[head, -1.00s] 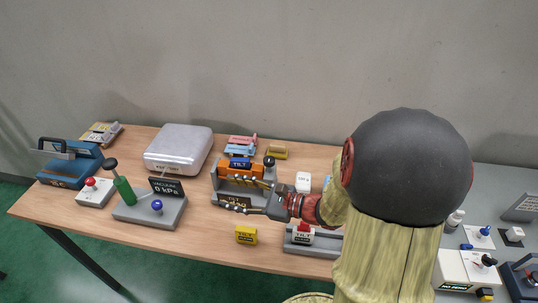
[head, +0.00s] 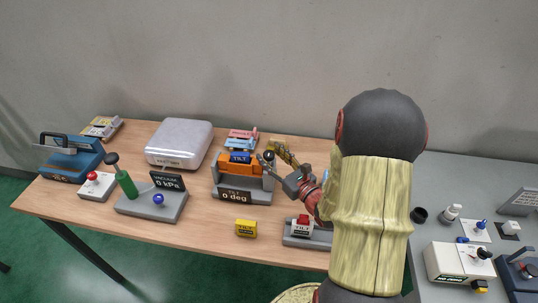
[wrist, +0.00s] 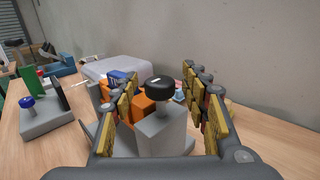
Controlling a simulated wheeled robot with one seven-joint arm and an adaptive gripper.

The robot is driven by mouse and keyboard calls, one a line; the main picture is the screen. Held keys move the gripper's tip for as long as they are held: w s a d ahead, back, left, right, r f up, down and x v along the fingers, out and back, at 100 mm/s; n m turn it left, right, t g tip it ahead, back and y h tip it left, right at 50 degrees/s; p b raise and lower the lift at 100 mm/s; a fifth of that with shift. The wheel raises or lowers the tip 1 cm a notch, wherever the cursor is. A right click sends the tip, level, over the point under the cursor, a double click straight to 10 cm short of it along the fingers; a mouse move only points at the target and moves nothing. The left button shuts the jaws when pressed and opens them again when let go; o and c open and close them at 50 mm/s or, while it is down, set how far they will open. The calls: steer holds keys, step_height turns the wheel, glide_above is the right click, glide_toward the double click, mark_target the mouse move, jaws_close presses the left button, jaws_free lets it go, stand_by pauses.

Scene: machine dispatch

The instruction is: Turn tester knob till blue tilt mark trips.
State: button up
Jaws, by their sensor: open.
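The tilt tester (head: 228,186) is a grey stand with an orange block (head: 233,169) on it. Its front display reads "TILT 0 deg". The blue tilt mark (head: 240,157) sits on top of the orange block and also shows in the wrist view (wrist: 119,76). The black tester knob (wrist: 160,86) stands on a grey post at the tester's right end. My gripper (wrist: 162,100) is open, with its yellow-padded fingers on either side of the knob and visible gaps to it. In the head view my gripper (head: 271,159) is at the tester's right end.
Pink and light-blue tilt marks (head: 241,139) lie behind the tester. A yellow block (head: 246,228) and a grey base with a red-topped tilt piece (head: 302,226) are in front. A vacuum stand (head: 150,207) and a silver case (head: 179,143) are to the left.

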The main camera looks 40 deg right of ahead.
steer(key=shift+w, duration=0.65)
steer(key=c, duration=0.3)
steer(key=c, duration=0.7)
steer(key=shift+c, duration=0.5)
